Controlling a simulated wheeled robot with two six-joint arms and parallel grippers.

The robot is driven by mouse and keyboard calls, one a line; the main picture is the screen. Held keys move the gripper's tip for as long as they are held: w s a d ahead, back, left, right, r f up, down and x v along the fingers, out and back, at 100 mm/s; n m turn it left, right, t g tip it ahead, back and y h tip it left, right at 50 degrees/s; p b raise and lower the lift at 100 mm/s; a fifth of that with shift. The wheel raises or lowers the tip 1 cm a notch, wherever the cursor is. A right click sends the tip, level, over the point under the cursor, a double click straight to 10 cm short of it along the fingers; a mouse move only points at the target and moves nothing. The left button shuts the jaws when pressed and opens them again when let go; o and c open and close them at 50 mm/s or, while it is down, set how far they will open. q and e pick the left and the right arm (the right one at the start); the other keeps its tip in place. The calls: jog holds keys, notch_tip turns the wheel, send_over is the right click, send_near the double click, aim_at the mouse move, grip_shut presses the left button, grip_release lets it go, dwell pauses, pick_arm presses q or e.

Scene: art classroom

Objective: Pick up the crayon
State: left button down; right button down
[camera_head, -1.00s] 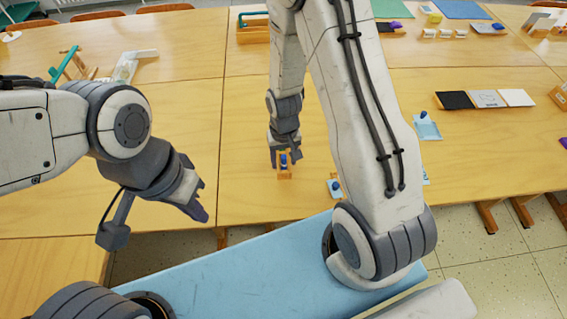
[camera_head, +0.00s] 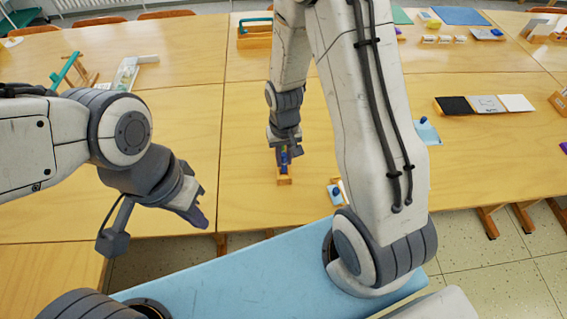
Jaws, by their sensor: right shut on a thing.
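A small blue crayon (camera_head: 284,158) is between the fingers of my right gripper (camera_head: 286,157) near the middle of the table. The gripper points down and is shut on it. The crayon is just above or partly in a small orange wooden holder (camera_head: 284,181); I cannot tell if they touch. The fingers hide part of the crayon. My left gripper (camera_head: 203,206) hangs at the left near the table's front edge, apart from everything. Its finger gap is not clear.
A light blue tray with a blue item (camera_head: 335,196) lies right of the holder, partly behind my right arm. Black, grey and white panels (camera_head: 485,104) lie at the right. A wooden caddy with a green handle (camera_head: 254,38) stands at the back. The table left of the holder is clear.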

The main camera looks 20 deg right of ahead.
jog(key=s+d+r, duration=0.3)
jog(key=d+r, duration=0.4)
jog(key=d, duration=0.4)
jog(key=shift+s+r+b, duration=0.2)
jog(key=shift+r+b, duration=0.1)
jog(key=shift+d, duration=0.1)
